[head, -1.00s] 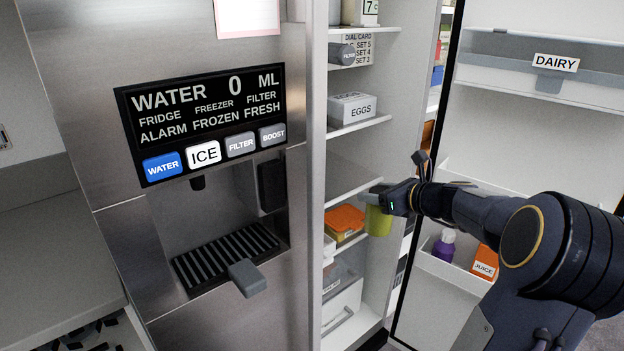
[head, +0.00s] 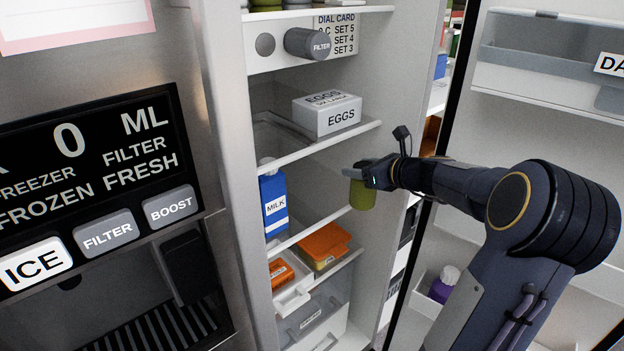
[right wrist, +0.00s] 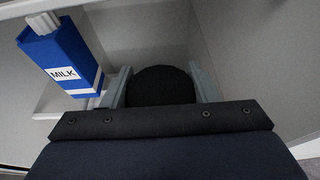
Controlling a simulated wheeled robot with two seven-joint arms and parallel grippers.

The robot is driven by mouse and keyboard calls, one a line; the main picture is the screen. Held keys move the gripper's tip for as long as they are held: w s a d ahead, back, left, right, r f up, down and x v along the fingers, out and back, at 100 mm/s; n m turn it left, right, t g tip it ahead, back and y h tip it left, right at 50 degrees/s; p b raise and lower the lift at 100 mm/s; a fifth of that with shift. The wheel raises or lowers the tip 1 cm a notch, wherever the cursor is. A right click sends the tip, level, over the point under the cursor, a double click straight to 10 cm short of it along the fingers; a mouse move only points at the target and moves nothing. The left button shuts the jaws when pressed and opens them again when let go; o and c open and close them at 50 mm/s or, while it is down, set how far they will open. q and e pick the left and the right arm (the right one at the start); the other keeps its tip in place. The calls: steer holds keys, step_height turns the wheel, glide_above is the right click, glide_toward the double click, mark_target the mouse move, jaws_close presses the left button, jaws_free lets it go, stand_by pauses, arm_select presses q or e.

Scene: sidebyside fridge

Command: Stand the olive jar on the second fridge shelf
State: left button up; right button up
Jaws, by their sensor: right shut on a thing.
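The olive jar (head: 362,195) is a green jar with a dark round lid, seen from above in the right wrist view (right wrist: 160,85). My right gripper (head: 358,173) is shut on the jar near its top, one finger on each side, and holds it upright. The jar is at the right end of the fridge shelf (head: 328,214) that bears the milk, below the eggs shelf. I cannot tell whether its base touches that shelf. My left gripper is not in view.
A blue milk carton (head: 275,205) stands on the left of that shelf, also in the right wrist view (right wrist: 62,62). The eggs box (head: 327,114) sits on the shelf above (head: 300,153). An orange-lidded box (head: 325,245) is below. The open fridge door (head: 540,130) is right.

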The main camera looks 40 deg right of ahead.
steer(key=f+x, duration=0.2)
steer(key=x, duration=1.1)
steer(key=shift+s+f+p, duration=0.15)
steer(key=shift+s+p, duration=0.1)
steer(key=shift+p, duration=0.2)
steer(key=o, duration=1.4)
steer(key=shift+s, duration=0.1)
steer(key=b+v, duration=0.1)
steer(key=v, duration=0.6)
steer(key=shift+s, duration=0.2)
